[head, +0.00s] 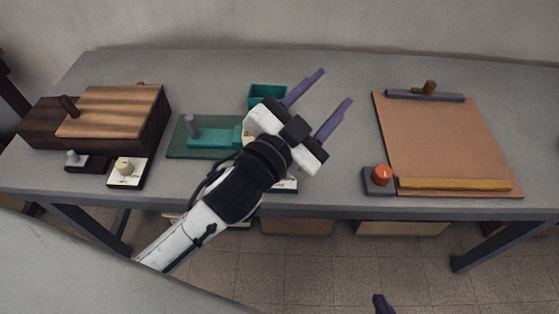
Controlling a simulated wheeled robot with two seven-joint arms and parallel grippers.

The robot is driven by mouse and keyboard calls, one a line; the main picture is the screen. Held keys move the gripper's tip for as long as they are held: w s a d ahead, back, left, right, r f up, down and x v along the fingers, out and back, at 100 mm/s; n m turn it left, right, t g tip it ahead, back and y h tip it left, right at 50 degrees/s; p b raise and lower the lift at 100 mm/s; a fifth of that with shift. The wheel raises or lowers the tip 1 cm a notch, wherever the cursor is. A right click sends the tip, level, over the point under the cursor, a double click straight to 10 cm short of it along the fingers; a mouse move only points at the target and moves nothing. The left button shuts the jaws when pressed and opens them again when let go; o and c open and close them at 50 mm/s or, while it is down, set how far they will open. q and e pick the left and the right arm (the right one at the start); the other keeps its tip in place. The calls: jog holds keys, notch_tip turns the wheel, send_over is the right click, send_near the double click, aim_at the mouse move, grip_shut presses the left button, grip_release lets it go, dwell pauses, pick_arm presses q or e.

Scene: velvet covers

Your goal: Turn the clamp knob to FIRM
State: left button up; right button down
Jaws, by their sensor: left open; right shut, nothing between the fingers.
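A cream knob (125,167) stands on a white dial plate (129,182) at the table's front left; its markings are too small to read. Another pale plate (288,185) shows partly behind my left arm, and anything on it is hidden. I cannot tell which one is the clamp knob. My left gripper (336,87) is open and empty, its purple fingers pointing up and right above the middle of the table.
A wooden box (112,110) stands at left, with a small grey lever (73,157) before it. A green base (190,151) and teal bin (266,91) stand mid-table. A tan board (445,135) with a red button (381,175) is at right. Table between bin and board is clear.

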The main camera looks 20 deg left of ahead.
pick_arm(q)
jog(key=s+d+r+m+g+h, duration=0.2)
jog(key=s+d+r+m+h, duration=0.2)
jog(key=d+r+m+h, duration=0.75)
jog(key=s+d+f+m+g, duration=0.6)
jog(key=s+d+m+g, duration=0.45)
jog(key=m+g, duration=0.8)
jog(key=w+a+f+m+y, duration=0.2)
jog(key=a+f+m+y, duration=0.45)
jog(key=f, duration=0.55)
jog(key=w+a+f+n+t+y, duration=0.15)
jog(key=w+a+y, duration=0.35)
jog(key=a, duration=0.7)
jog(key=w+a+f+n+t+y, duration=0.15)
jog(key=w+a+y, duration=0.4)
jog(key=a, duration=0.55)
jog(key=shift+m, duration=0.45)
jog(key=f, duration=0.9)
jog(key=shift+s+f+p, duration=0.3)
jog(key=shift+f+p, duration=0.1)
